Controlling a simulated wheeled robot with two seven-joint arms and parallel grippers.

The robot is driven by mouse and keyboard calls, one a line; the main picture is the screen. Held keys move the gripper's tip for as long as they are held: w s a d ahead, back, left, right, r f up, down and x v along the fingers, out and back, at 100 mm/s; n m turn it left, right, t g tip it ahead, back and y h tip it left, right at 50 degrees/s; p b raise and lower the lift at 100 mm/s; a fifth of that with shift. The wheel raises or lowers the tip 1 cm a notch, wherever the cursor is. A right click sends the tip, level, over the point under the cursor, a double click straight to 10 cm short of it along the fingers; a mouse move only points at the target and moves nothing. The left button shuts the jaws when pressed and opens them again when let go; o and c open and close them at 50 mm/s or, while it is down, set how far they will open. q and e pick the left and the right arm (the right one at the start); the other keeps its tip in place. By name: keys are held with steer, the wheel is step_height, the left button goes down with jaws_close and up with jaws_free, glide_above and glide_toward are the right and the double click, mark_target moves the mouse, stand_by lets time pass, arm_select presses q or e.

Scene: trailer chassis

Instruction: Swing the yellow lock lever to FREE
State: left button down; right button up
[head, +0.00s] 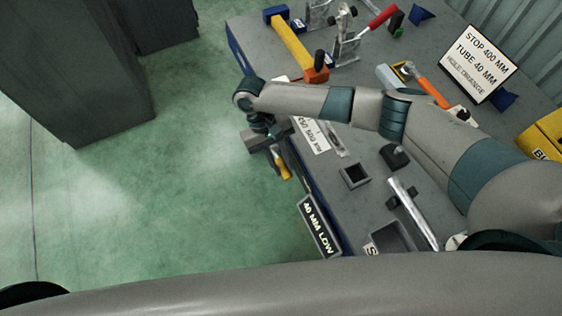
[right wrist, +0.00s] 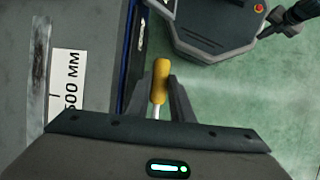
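The yellow lock lever (head: 283,168) shows at the near-left edge of the workbench, partly hidden by my right gripper. In the right wrist view the yellow handle (right wrist: 161,80) on its pale shaft lies between the fingers. My right gripper (right wrist: 160,92) has its fingers apart, one on each side of the handle, with narrow gaps; contact is not clear. In the head view my right gripper (head: 268,142) reaches past the bench edge. No FREE marking can be read. My left gripper is not in view.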

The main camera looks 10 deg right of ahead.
mark_target(281, 169)
jaws_close()
steer(key=shift+s+t+p, duration=0.15)
steer(key=shift+t+p, duration=0.25)
steer(key=shift+p, duration=0.6)
steer(key=f+t+p, duration=0.1)
steer(key=p, duration=0.1)
steer(key=f+t+y+p, duration=0.1)
steer(key=p, duration=0.1)
steer(key=shift+s+d+t+p, duration=0.1)
steer(key=shift+s+t+p, duration=0.1)
steer(key=shift+t+p, duration=0.2)
steer(key=shift+f+t+y+p, duration=0.4)
steer(key=shift+f+t+p, duration=0.5)
steer(key=shift+p, duration=0.35)
steer(key=shift+w+f+t+p, duration=0.25)
steer(key=shift+t+p, duration=0.2)
steer(key=shift+t, duration=0.15)
